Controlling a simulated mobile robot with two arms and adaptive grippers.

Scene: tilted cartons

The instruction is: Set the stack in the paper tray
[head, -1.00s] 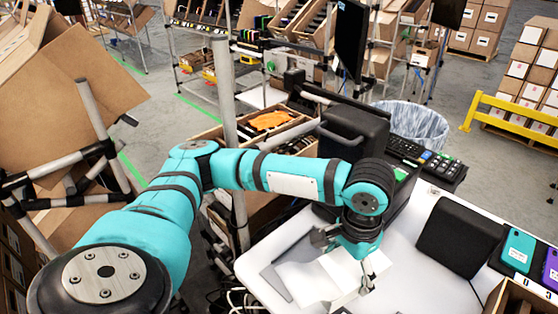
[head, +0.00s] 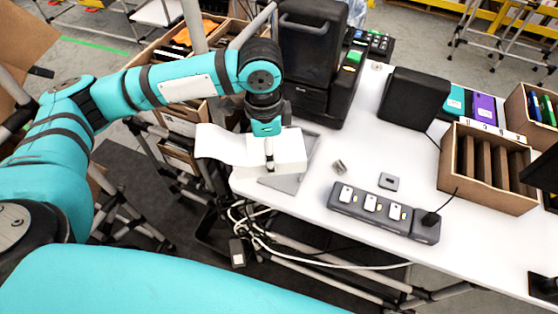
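A white paper stack (head: 288,158) is at the left end of the white table, with loose sheets drooping off its left side. My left gripper (head: 268,148) comes down on it from above. One finger shows against the stack's near face; the other is hidden. The gripper looks shut on the stack. A flat grey tray-like piece (head: 309,146) shows from under the stack on its right and near sides. I cannot tell whether the stack touches it or is just above it. My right gripper is not in view.
A black machine (head: 312,50) stands just behind the stack. A grey power strip (head: 384,212), a small metal piece (head: 339,166) and a brown slotted box (head: 487,165) are to the right on the table (head: 345,125). White cables (head: 262,232) hang below its front edge.

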